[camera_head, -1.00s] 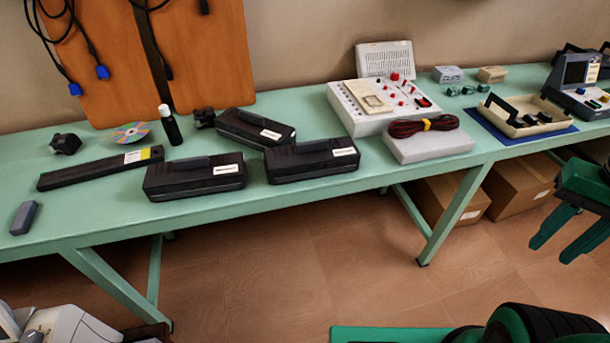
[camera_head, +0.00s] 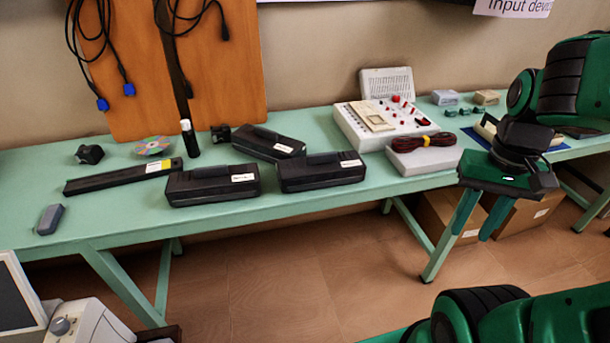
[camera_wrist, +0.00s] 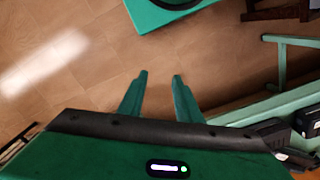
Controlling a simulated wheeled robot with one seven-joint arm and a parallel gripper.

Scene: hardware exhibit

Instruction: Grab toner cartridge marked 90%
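Three black toner cartridges with white labels rest on the green bench: a front left one (camera_head: 212,185), a front right one (camera_head: 322,172) and a rear one (camera_head: 268,143), turned at an angle. The label print is too small to read, so I cannot tell which is marked 90%. My gripper (camera_head: 472,235) is open and empty, fingers pointing down, in front of the bench and right of the cartridges. Its spread fingers also show in the wrist view (camera_wrist: 160,75), over the floor. Dark objects at that view's right edge, cut off, look like cartridges.
The green bench (camera_head: 100,218) also holds a long black bar (camera_head: 122,178), a grey block (camera_head: 49,219), a dark bottle (camera_head: 190,138), a disc (camera_head: 153,145), a control box (camera_head: 385,122) and a grey box with coiled cable (camera_head: 424,160). Floor in front is open.

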